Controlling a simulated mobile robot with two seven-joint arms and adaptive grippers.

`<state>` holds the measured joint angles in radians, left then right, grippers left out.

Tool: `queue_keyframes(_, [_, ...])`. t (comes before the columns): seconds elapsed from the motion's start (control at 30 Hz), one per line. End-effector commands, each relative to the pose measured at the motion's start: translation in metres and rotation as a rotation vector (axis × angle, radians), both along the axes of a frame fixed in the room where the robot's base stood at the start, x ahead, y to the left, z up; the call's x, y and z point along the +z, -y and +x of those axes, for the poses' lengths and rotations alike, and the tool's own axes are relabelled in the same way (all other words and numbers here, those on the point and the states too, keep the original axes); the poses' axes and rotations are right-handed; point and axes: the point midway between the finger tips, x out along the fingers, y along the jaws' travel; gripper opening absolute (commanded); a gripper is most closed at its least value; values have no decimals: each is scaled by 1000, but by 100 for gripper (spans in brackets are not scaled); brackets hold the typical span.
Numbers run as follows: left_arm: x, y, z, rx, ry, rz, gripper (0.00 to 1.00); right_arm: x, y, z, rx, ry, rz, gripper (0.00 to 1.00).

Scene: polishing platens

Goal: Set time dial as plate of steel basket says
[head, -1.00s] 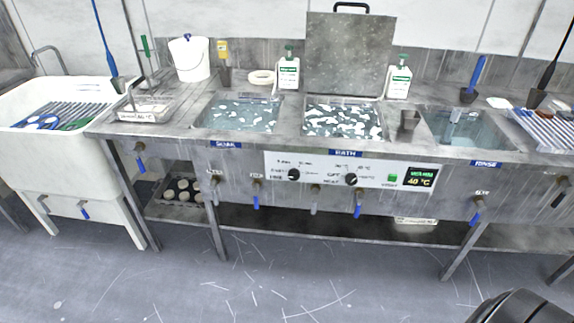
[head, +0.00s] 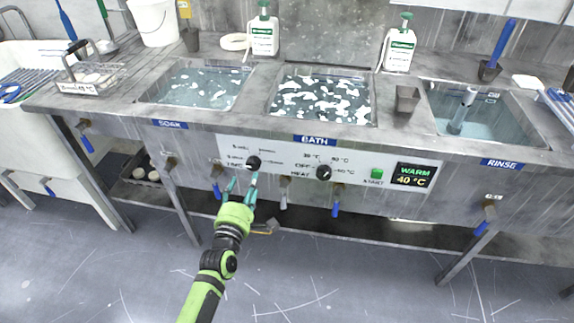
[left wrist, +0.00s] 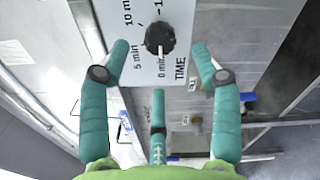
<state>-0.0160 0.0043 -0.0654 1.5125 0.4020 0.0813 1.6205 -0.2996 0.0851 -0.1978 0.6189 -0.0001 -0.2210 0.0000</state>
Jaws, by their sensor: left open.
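The time dial (head: 253,163) is a black round knob on the white panel of the bath. In the left wrist view the dial (left wrist: 160,38) has a pale mark that seems to face the 0 min label; 5 min and 10 min labels are beside it. My left gripper (head: 243,184) is just below the dial, its teal fingers open and empty. In the left wrist view the fingertips (left wrist: 160,52) are on either side of the dial, apart from it. The steel basket (head: 108,76) stands at the left; its plate (head: 80,88) ends in 40 °C, the rest too small to read.
A heat dial (head: 323,172), a green start button (head: 376,174) and a display (head: 413,176) reading WARM 40 °C are right of the time dial. Valves with blue handles (head: 336,208) hang below the panel. The floor in front is clear.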

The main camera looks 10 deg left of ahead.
Motion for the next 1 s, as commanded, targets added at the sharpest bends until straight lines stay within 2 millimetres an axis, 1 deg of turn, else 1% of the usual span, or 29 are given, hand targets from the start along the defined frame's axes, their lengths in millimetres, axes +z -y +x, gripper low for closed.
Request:
queue_keyframes(0.23, [1, 1, 34, 0, 3, -3, 64, -3, -11, -1, 2, 0, 14, 40])
queue_keyframes(0.4, [1, 2, 57, 0, 2, -2, 64, -5, -13, -1, 2, 0, 16, 40])
queue_keyframes(0.5, [1, 3, 65, 0, 1, -2, 64, -6, -12, -1, 2, 1, 15, 40])
queue_keyframes(0.6, [0, 3, 68, -1, 0, -3, 64, -6, -10, 0, 3, 1, 12, 40])
queue_keyframes(0.83, [0, 3, 69, -1, 0, -2, 64, -6, -4, 0, -1, 2, 6, 40])
queue_keyframes(0.87, [0, 3, 69, -1, 0, -2, 56, -6, -4, 0, -2, 2, 5, 40])
queue_keyframes(0.9, [0, 3, 69, -1, 0, -2, 40, -6, -3, 0, -2, 2, 5, 40])
queue_keyframes(0.97, [0, 3, 69, 0, 0, -2, 16, -6, -3, 0, -2, 2, 4, 40])
queue_keyframes(1.0, [0, 3, 69, -1, 0, -2, 8, -6, -2, 0, -2, 2, 4, 40])
